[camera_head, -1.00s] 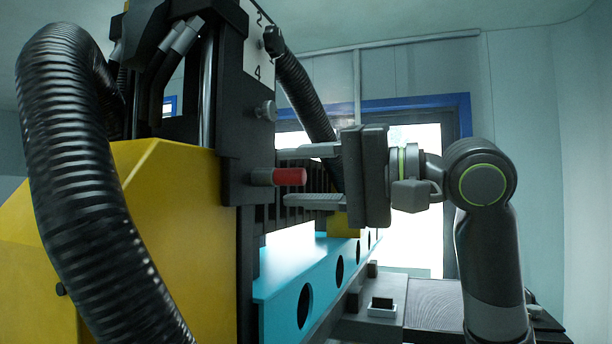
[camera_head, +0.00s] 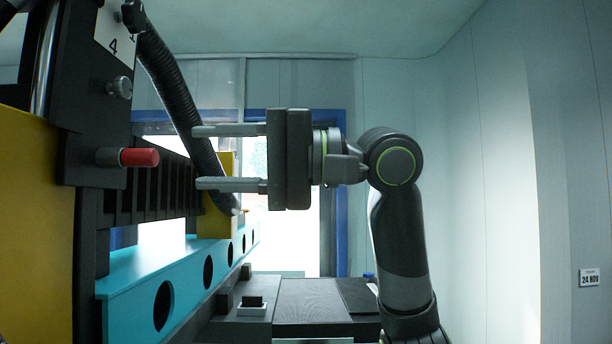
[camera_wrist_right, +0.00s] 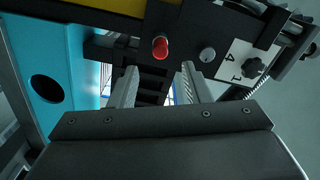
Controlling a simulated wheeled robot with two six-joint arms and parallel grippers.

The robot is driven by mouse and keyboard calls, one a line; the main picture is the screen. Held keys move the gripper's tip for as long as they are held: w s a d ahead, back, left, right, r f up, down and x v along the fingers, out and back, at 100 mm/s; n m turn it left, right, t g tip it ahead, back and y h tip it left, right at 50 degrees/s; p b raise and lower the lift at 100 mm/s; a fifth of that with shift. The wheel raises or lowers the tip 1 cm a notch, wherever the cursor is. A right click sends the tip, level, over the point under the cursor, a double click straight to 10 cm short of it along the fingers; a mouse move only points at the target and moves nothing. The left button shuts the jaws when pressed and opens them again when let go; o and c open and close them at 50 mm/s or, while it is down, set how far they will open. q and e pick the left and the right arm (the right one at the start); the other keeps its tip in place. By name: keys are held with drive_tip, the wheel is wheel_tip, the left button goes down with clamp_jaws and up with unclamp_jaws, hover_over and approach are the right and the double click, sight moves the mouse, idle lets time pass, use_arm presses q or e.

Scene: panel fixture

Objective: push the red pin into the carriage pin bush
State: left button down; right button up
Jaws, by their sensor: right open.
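The red pin (camera_head: 139,157) sticks out sideways to the right from a grey bush (camera_head: 109,157) on the black carriage (camera_head: 85,150). Its red end also shows in the right wrist view (camera_wrist_right: 160,47), ahead of the fingers and near the line between them. My right gripper (camera_head: 194,157) is open and empty, to the right of the pin and level with it. Its fingers point left, with a gap between their tips and the pin in the head view. Both fingers (camera_wrist_right: 159,80) show apart in the wrist view. My left gripper is not in view.
A grey knob (camera_head: 120,87) sits above the pin, beside a white number plate (camera_head: 115,40). A black ribbed hose (camera_head: 180,90) passes behind my right fingers. A light-blue beam with round holes (camera_head: 140,275) runs below. The right side is clear.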

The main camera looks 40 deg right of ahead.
drive_tip(key=b+v, duration=0.3)
drive_tip(key=v, duration=0.6)
drive_tip(key=shift+s+d+b, duration=0.3)
drive_tip(key=shift+b, duration=0.05)
